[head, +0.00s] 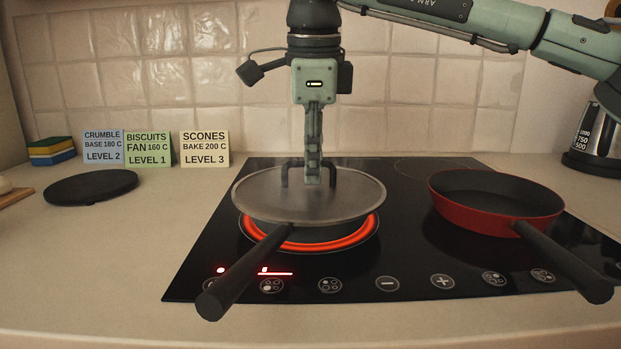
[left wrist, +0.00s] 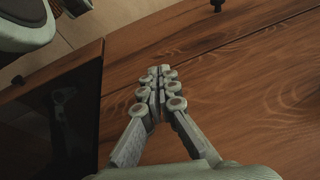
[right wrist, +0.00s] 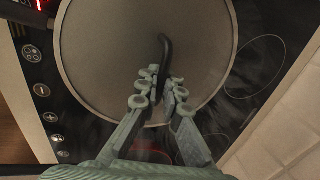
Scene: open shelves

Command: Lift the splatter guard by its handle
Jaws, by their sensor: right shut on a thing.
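The splatter guard (head: 355,192) is a round grey mesh disc with a black arched handle (head: 285,174) on top. It lies level over a black-handled pan (head: 243,272) on the glowing left burner; I cannot tell whether it touches the rim. My right gripper (head: 312,178) points straight down over the guard and is shut on its handle. In the right wrist view the handle (right wrist: 165,48) runs between the fingertips (right wrist: 161,80), above the disc (right wrist: 110,60). My left gripper (left wrist: 161,76) is shut and empty, in front of brown wood, and is outside the head view.
A red pan (head: 450,205) stands on the right of the black hob (head: 205,270). A kettle (head: 590,140) is at the far right. Recipe cards (head: 148,149), a sponge stack (head: 51,151) and a black round mat (head: 90,188) are on the left. The front left counter is clear.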

